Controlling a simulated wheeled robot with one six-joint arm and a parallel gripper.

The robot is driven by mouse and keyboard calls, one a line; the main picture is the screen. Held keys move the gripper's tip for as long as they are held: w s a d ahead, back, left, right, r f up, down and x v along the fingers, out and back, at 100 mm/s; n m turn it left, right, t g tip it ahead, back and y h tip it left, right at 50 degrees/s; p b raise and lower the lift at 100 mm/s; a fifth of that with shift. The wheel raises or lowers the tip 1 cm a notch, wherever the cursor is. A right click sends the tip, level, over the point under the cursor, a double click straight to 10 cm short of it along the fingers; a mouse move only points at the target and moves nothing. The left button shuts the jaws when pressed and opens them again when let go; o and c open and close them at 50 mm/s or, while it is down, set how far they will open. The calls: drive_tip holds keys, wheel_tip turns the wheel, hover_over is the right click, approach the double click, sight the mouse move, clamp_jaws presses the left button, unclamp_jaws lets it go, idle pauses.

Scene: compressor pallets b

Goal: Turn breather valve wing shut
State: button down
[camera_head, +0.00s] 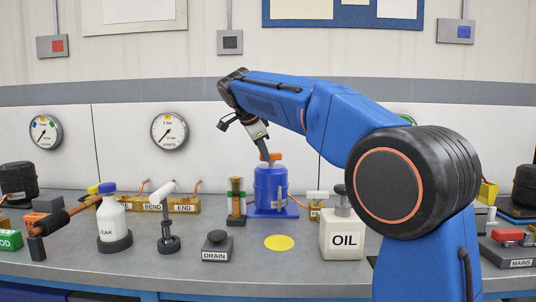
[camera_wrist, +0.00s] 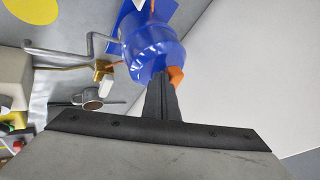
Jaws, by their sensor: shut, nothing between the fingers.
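A blue tank (camera_head: 270,187) stands on the bench below my gripper, and it also shows in the wrist view (camera_wrist: 150,45). An orange wing (camera_head: 276,156) sits on its top; I take it to be the breather valve wing. In the wrist view the orange wing (camera_wrist: 177,76) is just right of my fingertips, partly hidden behind them. My gripper (camera_head: 263,153) points down at the tank's top. Its fingers (camera_wrist: 161,78) are shut together with nothing between them. I cannot tell whether they touch the wing.
A brass valve with a white handle (camera_wrist: 105,77) and bent pipes are beside the tank. A white OIL can (camera_head: 342,238) stands at the right, a brass post (camera_head: 236,197) at the left. A black DRAIN knob (camera_head: 217,242) and a yellow disc (camera_head: 279,243) are in front.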

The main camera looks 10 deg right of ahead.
drive_tip(key=shift+w+a+m+g+h, duration=0.3)
drive_tip(key=shift+w+a+m, duration=0.05)
drive_tip(key=shift+m, duration=0.45)
drive_tip(key=shift+w, duration=0.1)
drive_tip(key=shift+w+a, duration=0.1)
drive_tip(key=shift+a, duration=0.05)
